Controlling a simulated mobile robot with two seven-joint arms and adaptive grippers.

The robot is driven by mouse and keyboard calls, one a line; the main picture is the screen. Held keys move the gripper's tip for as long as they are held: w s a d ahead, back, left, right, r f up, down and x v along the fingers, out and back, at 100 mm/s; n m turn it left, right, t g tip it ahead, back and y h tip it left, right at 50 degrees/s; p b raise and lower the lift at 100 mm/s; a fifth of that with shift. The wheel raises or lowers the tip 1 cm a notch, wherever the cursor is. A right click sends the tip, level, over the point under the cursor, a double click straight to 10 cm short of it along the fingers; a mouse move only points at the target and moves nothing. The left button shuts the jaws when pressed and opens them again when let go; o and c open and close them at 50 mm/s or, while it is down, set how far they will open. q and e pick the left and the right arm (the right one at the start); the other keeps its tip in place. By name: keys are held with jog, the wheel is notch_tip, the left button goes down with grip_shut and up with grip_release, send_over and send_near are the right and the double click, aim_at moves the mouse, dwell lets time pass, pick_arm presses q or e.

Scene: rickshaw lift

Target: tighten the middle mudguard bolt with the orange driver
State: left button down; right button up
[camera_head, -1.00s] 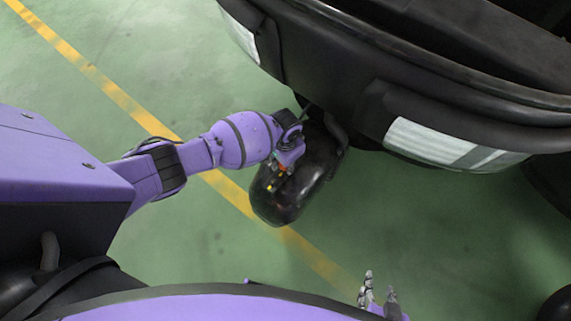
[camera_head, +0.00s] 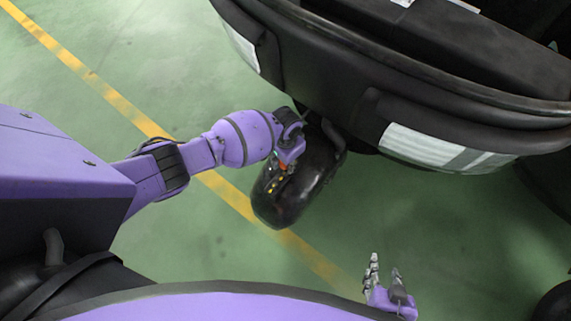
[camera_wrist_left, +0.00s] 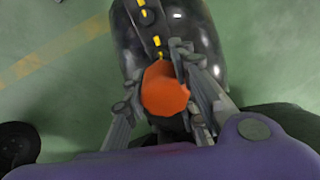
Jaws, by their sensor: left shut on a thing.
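The black, glossy, rounded mudguard (camera_head: 318,178) hangs below the vehicle body in the middle of the head view. It also fills the top of the left wrist view (camera_wrist_left: 190,35). A row of yellow marks, which look like the bolts (camera_wrist_left: 155,41), runs along it; in the head view they are tiny. My left gripper (camera_head: 287,160) is at the mudguard, shut on the orange driver (camera_wrist_left: 163,92). The driver's handle faces the wrist camera and hides its tip, so I cannot tell whether it touches a bolt. My right gripper (camera_head: 384,266) is empty, its fingers apart, at the lower right.
The dark vehicle body (camera_head: 330,65) with white reflective panels (camera_head: 430,148) overhangs the mudguard at the upper right. A dark wheel-like part (camera_wrist_left: 18,145) shows in the left wrist view. Green floor (camera_head: 210,240) with a yellow line (camera_head: 120,102) is clear on the left.

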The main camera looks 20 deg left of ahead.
pick_arm(q)
jog(key=shift+r+p, duration=0.3)
jog(key=shift+r, duration=0.3)
jog(key=shift+r+p, duration=0.3)
jog(key=shift+r, duration=0.2)
pick_arm(e)
jog(key=shift+w+r+t, duration=0.3)
jog(key=shift+w+r, duration=0.8)
jog(key=shift+r, duration=0.15)
jog(key=shift+s, duration=0.1)
